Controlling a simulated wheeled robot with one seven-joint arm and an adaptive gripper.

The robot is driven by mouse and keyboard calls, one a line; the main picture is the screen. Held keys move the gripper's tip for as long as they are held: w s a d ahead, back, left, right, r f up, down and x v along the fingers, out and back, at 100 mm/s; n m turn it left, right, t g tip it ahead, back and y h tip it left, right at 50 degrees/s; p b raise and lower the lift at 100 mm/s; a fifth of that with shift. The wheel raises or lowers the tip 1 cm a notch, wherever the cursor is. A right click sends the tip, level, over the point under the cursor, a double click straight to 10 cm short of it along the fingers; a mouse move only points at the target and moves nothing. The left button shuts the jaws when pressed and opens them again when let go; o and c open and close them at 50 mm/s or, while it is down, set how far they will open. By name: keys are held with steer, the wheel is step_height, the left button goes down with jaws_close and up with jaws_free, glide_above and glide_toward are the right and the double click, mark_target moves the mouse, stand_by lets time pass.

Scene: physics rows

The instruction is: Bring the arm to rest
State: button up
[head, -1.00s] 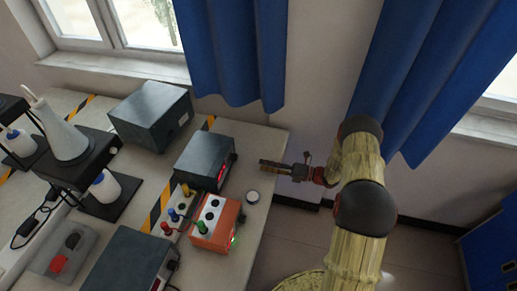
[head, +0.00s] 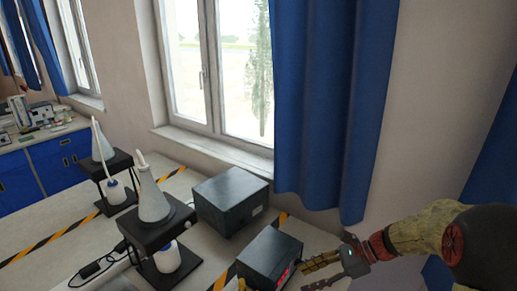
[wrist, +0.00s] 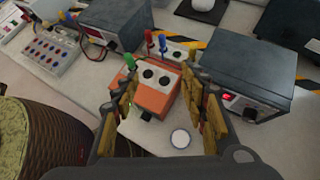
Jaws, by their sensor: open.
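My gripper (head: 318,268) shows at the lower right of the head view, beside the right end of the bench. Its yellow-padded fingers point left, near a dark box with a red display (head: 270,258). In the wrist view my gripper (wrist: 162,118) has its fingers spread wide and nothing is held between them. Beyond and below the fingers stands an orange box (wrist: 153,97) with black sockets and coloured plugs. A small white round disc (wrist: 180,138) lies on the bench near the right finger.
A larger dark box (head: 230,203) and stands with white flasks (head: 153,204) occupy the bench (head: 50,225). A blue curtain (head: 335,110) hangs behind the bench end. A second dark box (wrist: 245,62) stands right of the orange box in the wrist view.

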steer(key=s+d+r+n+t+h, duration=0.2)
steer(key=s+r+n+h, duration=0.3)
steer(key=s+n, duration=0.4)
steer(key=s+d+r+n+t+h, duration=0.2)
steer(key=s+r+n+h, duration=0.3)
steer(key=s+r+n, duration=0.3)
steer(key=s+n+t+b, duration=0.1)
steer(key=s+n, duration=0.1)
steer(key=s, duration=0.2)
steer(key=shift+s+n+h, duration=0.3)
steer(key=shift+s+h, duration=0.05)
steer(key=shift+h, duration=0.05)
